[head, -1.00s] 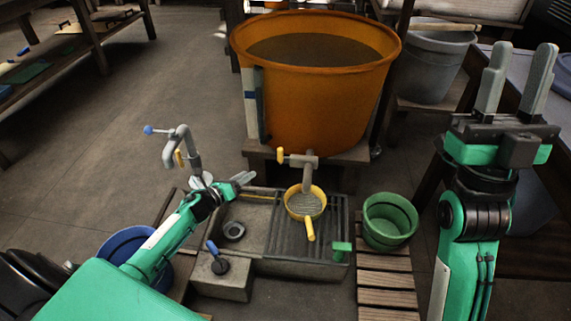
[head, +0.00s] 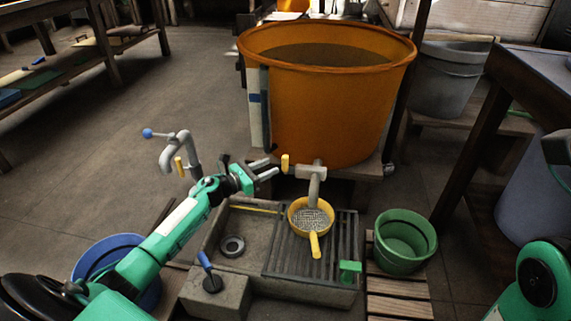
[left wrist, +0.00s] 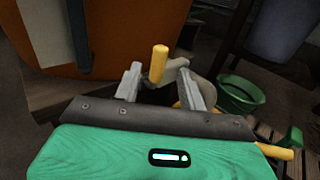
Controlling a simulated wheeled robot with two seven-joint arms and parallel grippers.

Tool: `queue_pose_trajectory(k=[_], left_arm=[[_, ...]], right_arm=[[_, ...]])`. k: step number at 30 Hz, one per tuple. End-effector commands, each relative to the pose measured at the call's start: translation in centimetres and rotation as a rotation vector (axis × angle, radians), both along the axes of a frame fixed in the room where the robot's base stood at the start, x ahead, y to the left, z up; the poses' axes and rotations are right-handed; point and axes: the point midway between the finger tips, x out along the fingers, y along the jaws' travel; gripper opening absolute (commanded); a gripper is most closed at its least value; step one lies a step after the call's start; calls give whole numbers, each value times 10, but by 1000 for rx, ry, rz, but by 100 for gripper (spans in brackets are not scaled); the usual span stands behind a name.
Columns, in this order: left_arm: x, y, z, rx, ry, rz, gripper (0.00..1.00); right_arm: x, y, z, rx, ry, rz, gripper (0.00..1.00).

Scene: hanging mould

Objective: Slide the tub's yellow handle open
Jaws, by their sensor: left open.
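The orange tub (head: 330,95) stands on a low wooden stand, with a grey tap (head: 313,172) low on its front. The tap's yellow handle (head: 285,163) stands upright at the tap's left end. My left gripper (head: 276,168) is open just left of the handle, its fingers pointing at it. In the left wrist view the yellow handle (left wrist: 158,63) appears between the two spread fingertips (left wrist: 160,74), slightly beyond them; I cannot tell whether they touch it. Of my right arm only parts show at the right edge; its fingers are out of view.
A yellow strainer (head: 311,217) rests under the tap on the grating of a stone sink (head: 235,219). A green bucket (head: 405,240) stands to the right, a blue basin (head: 110,255) to the left. A second grey tap (head: 183,150) rises behind my left arm.

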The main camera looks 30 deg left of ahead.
Motion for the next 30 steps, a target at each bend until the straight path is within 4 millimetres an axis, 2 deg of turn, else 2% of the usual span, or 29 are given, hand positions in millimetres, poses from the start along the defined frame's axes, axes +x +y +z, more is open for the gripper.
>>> queue_pose_trajectory(k=[6,13,18,27,28,30], left_arm=[[33,-18,-2,-1,-2,0,41],[58,-31,-2,-2,-1,0,41],[66,-36,0,-1,0,0,41],[67,-36,0,-2,1,1,41],[67,-36,0,-2,1,1,39],[67,-36,0,-2,1,0,25]], right_arm=[[-2,1,-14,6,-2,3,36],[-3,2,-21,8,-3,2,36],[-5,3,-21,6,-7,2,36],[-6,3,-20,11,-11,5,36],[-6,3,-20,11,-11,5,36],[-6,3,-20,12,-11,5,36]])
